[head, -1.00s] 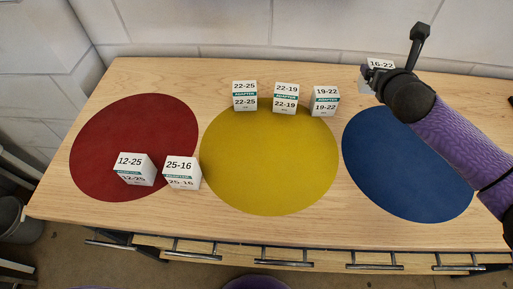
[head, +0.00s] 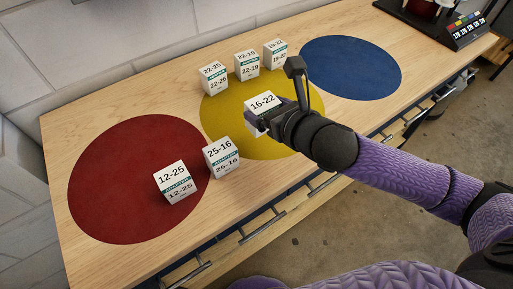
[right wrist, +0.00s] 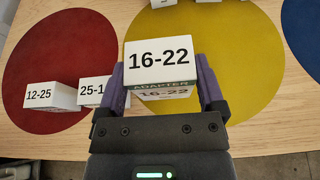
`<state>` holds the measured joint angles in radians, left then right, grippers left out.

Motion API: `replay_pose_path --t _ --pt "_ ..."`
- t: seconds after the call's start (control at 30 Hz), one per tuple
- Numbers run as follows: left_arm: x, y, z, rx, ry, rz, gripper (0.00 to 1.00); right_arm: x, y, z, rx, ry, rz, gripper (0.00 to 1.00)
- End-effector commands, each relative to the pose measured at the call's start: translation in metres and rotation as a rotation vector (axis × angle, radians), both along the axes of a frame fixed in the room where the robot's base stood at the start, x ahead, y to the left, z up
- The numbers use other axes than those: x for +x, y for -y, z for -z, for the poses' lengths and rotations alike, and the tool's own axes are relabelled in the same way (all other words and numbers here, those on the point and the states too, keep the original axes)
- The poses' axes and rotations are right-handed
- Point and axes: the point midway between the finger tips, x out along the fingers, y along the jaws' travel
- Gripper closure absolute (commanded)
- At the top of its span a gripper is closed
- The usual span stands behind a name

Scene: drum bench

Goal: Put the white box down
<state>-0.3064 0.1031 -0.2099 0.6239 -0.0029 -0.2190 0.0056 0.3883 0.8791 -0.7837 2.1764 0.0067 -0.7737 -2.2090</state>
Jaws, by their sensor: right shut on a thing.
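In the right wrist view the white box (right wrist: 158,58) sits between the two purple fingers of my right gripper (right wrist: 162,88). Its label faces up and it looks level. I cannot tell exactly how high it is above the bench. My left gripper is not in view.
The bench (head: 100,122) bears a red circle (head: 110,190), a yellow circle (head: 225,112) and a blue circle (head: 350,68). Boxes 12-25 (head: 173,180) and 25-16 (head: 221,155) stand at the red side. Three boxes, including 22-19 (head: 247,64), line the yellow circle's back edge. The blue circle is clear.

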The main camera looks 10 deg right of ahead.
Motion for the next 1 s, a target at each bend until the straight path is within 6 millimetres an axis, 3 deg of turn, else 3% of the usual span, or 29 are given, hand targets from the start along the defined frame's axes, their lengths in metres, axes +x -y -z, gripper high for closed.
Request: replay_pose_path --t 0.03,0.37,0.67,0.7,0.77,1.0 --pt "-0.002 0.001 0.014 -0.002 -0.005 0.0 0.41 0.0 0.0 0.021 0.001 -0.006 0.001 0.77" --pt "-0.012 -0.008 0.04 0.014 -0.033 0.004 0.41 0.0 0.0 0.074 0.002 -0.004 0.002 0.77" --pt "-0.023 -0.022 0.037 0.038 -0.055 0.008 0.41 0.001 0.001 0.073 -0.001 -0.001 0.002 0.77" --pt "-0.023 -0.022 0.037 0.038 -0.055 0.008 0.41 0.001 0.001 0.074 -0.001 -0.001 0.003 0.08" --pt "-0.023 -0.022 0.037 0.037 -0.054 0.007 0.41 0.001 0.001 0.073 -0.001 -0.001 0.003 0.0" --pt "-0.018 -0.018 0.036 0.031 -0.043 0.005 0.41 0.001 0.0 0.071 0.0 0.0 0.002 0.0"
